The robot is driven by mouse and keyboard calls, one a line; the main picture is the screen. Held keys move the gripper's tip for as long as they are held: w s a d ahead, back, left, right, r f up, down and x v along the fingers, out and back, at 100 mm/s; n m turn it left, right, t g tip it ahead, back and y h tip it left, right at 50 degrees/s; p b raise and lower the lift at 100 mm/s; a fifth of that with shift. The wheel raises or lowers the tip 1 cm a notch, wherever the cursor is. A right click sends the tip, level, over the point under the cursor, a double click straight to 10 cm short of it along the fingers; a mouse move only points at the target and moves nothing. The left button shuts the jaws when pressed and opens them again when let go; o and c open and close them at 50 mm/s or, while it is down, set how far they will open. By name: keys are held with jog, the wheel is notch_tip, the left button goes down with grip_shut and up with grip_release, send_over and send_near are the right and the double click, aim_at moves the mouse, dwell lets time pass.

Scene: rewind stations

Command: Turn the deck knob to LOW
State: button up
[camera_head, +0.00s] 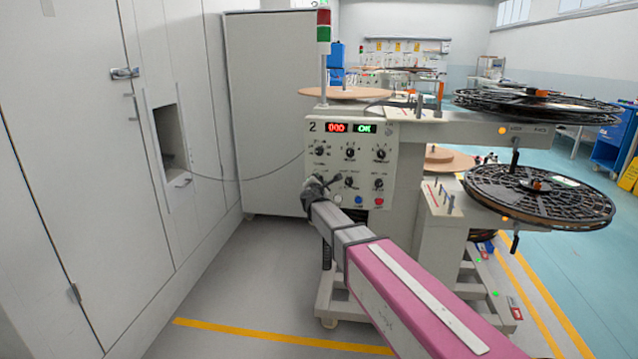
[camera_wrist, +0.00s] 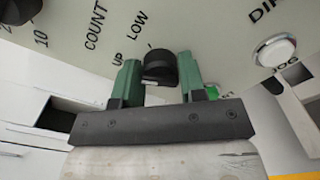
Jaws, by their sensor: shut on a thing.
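The deck knob (camera_wrist: 160,66) is a black round knob on the pale panel in the wrist view, near the printed words UP and LOW. My gripper (camera_wrist: 157,70) has one green finger on each side of it and is shut on the knob. A short dark tick shows at the knob's upper left, towards LOW; which way the knob itself points I cannot tell. In the head view my gripper (camera_head: 314,190) is at the lower left of the control panel (camera_head: 333,165) and hides the knob.
The panel carries other knobs, a COUNT dial (camera_wrist: 20,10), a white JOG button (camera_wrist: 276,52) and lit displays (camera_head: 350,128). Reels (camera_head: 540,195) stand at right. A grey cabinet (camera_head: 275,110) stands behind. A thin cable runs from the left wall to the panel.

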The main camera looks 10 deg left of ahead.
jog(key=m, duration=1)
jog(key=shift+f+m, duration=0.1)
jog(key=shift+m, duration=0.2)
dwell(0.4)
jog(key=o, duration=0.9)
jog(key=s, duration=1.1)
